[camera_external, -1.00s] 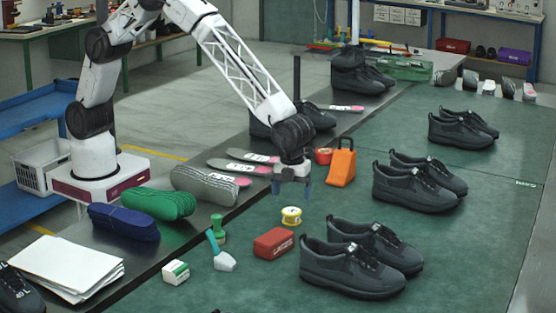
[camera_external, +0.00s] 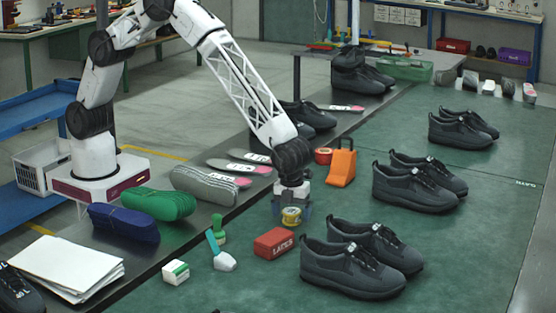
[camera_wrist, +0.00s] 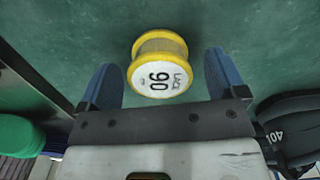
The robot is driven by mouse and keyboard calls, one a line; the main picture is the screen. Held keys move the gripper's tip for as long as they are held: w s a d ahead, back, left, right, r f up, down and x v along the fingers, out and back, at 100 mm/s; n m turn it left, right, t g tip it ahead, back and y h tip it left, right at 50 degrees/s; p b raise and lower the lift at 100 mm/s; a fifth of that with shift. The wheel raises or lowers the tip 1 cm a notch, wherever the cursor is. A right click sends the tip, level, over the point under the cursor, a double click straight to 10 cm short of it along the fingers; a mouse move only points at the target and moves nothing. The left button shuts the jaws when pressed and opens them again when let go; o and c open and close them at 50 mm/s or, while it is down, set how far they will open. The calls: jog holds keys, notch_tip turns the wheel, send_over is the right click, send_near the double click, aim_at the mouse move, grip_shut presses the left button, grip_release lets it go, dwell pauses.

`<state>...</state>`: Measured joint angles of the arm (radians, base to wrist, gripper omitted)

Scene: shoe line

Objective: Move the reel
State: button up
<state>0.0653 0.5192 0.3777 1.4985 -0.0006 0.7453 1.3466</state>
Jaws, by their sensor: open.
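The reel (camera_external: 291,216) is small, with yellow rims and a white label; it sits on the green mat. In the wrist view the reel (camera_wrist: 158,64) shows its label reading "90" and lies between and slightly beyond the two blue fingertips. My gripper (camera_external: 291,213) is low over the reel in the external view, and its fingers stand on either side of it.
A green stamp-like piece (camera_external: 218,229) and a teal-handled brush (camera_external: 222,255) stand to the left. An orange wedge (camera_external: 342,165) and a red tape roll (camera_external: 323,156) are behind. Black shoes (camera_external: 358,262) stand to the right.

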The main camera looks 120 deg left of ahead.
aim_at(321, 197)
jog(key=shift+f, duration=0.55)
jog(key=shift+c, duration=0.3)
jog(key=c, duration=0.9)
jog(key=shift+c, duration=0.2)
jog(key=shift+a, duration=0.2)
jog(key=shift+a, duration=9.75)
jog(key=o, duration=1)
